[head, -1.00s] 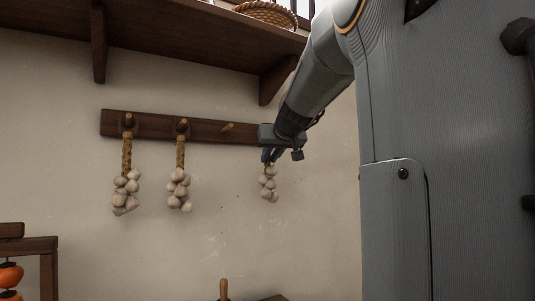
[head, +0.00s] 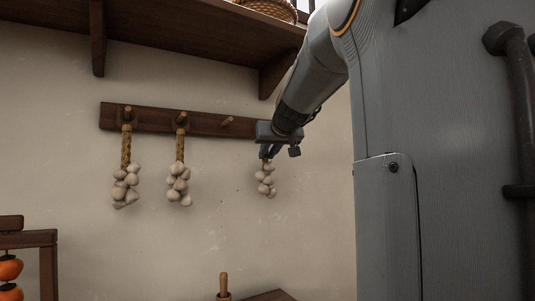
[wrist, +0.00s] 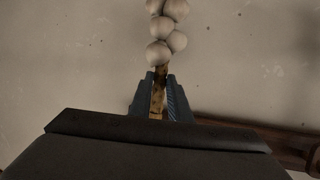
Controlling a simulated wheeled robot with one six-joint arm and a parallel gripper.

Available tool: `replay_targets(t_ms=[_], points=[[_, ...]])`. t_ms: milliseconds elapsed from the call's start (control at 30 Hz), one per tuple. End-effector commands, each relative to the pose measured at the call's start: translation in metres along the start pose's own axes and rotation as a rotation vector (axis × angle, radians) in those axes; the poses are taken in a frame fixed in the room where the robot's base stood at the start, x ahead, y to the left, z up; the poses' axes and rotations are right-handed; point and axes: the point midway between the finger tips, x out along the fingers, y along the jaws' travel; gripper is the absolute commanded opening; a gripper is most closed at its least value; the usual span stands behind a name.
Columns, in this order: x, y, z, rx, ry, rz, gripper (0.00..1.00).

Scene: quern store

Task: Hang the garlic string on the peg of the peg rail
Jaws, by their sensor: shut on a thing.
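My gripper (head: 266,153) is shut on the braided stem of a garlic string (head: 265,180), whose pale bulbs hang straight down below the fingers. In the wrist view the garlic string (wrist: 166,35) shows with its brown braid between the two fingers of my gripper (wrist: 160,85). The dark wooden peg rail (head: 150,119) is fixed on the wall. Its bare peg (head: 227,120) is a little left of my gripper. The rail's right end is hidden behind my gripper and wrist. The top of the held braid is hidden too.
Two other garlic strings hang on the rail's left peg (head: 126,112) and middle peg (head: 181,118). A wooden shelf (head: 180,38) with brackets and a basket (head: 268,8) is above. A wooden frame with orange things (head: 10,268) stands lower left. The wall below the bare peg is clear.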

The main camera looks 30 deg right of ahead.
Motion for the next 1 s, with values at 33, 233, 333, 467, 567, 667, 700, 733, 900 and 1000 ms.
replay_targets(t_ms=[33,233,333,467,567,667,700,733,900,1000], points=[[0.000,0.000,-0.001,0.000,0.001,0.000,0.00],[0.000,0.000,0.000,0.000,0.001,0.000,0.39],[0.000,0.000,0.000,0.000,0.000,0.000,0.39],[-0.001,0.000,0.000,0.000,0.000,0.000,0.39],[-0.008,0.000,0.000,-0.001,0.002,0.001,0.39],[-0.022,0.001,0.000,-0.001,0.003,0.002,0.39],[-0.029,0.001,0.000,-0.001,0.004,0.002,0.39],[-0.034,0.001,0.000,-0.001,0.004,0.002,0.39],[-0.060,0.000,0.000,0.000,0.004,0.002,0.39],[-0.071,0.000,0.000,0.001,0.002,0.001,0.39]])
